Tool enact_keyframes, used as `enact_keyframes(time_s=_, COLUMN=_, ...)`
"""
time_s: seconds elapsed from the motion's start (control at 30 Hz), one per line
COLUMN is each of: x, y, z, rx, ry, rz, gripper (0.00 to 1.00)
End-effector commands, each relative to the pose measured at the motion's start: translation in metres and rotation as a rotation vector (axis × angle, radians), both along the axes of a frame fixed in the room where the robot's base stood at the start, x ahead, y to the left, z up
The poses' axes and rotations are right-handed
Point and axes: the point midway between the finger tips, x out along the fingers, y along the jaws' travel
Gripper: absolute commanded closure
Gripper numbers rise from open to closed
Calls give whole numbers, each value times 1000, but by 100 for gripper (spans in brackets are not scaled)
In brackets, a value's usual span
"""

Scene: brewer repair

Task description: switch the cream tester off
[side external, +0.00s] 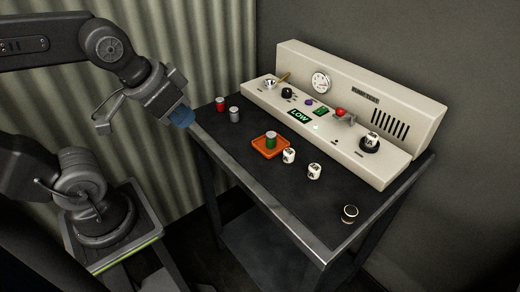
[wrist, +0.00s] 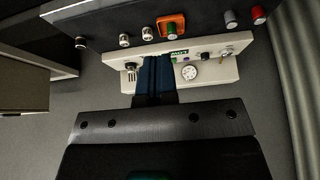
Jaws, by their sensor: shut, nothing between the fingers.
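The cream tester (side external: 345,88) stands at the back of the dark table. It has a metal switch-like part with a brass lever (side external: 284,77) at its left end, a black knob (side external: 288,93), a round gauge (side external: 320,82) and a red button (side external: 340,111). Its green display (side external: 299,116) is lit and reads LOW. My gripper (side external: 181,118), with blue fingers, is shut and empty, in the air left of the table, apart from the tester. In the wrist view the fingers (wrist: 154,76) cover part of the tester (wrist: 215,72), which appears upside down.
An orange tray (side external: 256,150) with a green-banded cylinder (side external: 271,140) sits mid-table. Two white cylinders (side external: 289,156) (side external: 314,171), a red can (side external: 220,103), a grey can (side external: 235,114) and a dark-topped cylinder (side external: 350,213) stand around it. A white cylinder (side external: 372,138) sits on the tester's right socket. The front left tabletop is clear.

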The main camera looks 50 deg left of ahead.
Motion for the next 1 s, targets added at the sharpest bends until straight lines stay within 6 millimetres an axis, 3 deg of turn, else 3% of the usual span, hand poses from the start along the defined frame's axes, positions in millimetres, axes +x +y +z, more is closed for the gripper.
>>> enact_keyframes(time_s=0.17, x=8, y=0, z=7, rx=0, ry=5, rz=0, gripper=100)
enact_keyframes(time_s=0.37, x=52, y=0, z=34, rx=0, ry=26, rz=0, gripper=100)
enact_keyframes(time_s=0.7, x=166, y=1, z=66, rx=0, ry=72, rz=0, gripper=100)
enact_keyframes(time_s=1.0, x=270, y=2, z=54, rx=0, ry=111, rz=0, gripper=100)
